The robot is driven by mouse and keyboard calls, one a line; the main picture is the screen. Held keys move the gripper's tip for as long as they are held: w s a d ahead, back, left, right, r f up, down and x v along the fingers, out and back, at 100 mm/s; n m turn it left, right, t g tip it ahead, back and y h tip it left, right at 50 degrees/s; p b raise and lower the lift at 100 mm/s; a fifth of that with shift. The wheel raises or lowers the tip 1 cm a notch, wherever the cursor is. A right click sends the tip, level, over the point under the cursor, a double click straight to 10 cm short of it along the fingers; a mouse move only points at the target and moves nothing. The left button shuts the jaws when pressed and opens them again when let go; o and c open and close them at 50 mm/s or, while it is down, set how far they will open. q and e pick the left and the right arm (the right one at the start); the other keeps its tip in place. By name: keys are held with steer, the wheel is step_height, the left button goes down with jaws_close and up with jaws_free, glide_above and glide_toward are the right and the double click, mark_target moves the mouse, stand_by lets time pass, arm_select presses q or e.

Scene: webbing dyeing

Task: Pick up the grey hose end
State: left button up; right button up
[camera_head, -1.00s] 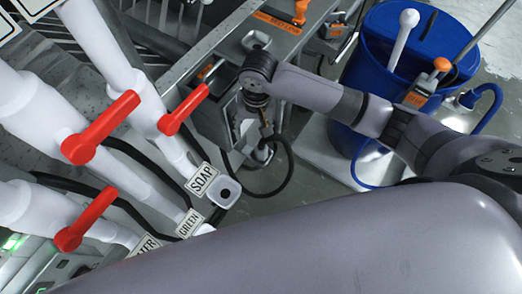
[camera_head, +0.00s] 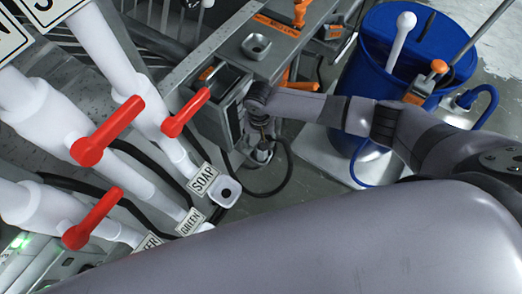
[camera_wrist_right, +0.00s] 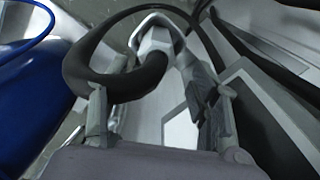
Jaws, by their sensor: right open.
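The grey hose end (camera_wrist_right: 156,42) shows in the right wrist view as a pale angular fitting. A dark hose (camera_wrist_right: 152,78) bends away from it to the left. My right gripper (camera_wrist_right: 160,112) is open, with one finger on each side of the picture. The fitting lies beyond the fingertips, and part of the hose lies between them in the picture; I cannot tell whether they touch. In the head view my right gripper (camera_head: 259,138) points down beside the grey machine and largely hides the hose end. The black hose (camera_head: 288,172) loops out to its right. My left gripper is not in view.
A blue barrel (camera_head: 379,66) stands at the upper right. The grey machine (camera_head: 222,125) is just left of my gripper. White pipes with red handles (camera_head: 108,132) and a SOAP-labelled nozzle (camera_head: 224,192) are on the left. Bare floor (camera_head: 270,208) shows below the hose loop.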

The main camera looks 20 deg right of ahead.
mark_target(261, 152)
steer(key=shift+s+d+f+p, duration=0.1)
steer(key=shift+f+p, duration=0.05)
steer(key=shift+f, duration=0.7)
steer(key=shift+s+f+p, duration=0.15)
steer(key=shift+f+p, duration=0.05)
steer(key=shift+f, duration=0.7)
steer(key=shift+s+d+f+p, duration=0.1)
steer(key=shift+f+p, duration=0.05)
steer(key=shift+f, duration=0.7)
steer(key=shift+c, duration=0.6)
jaws_close()
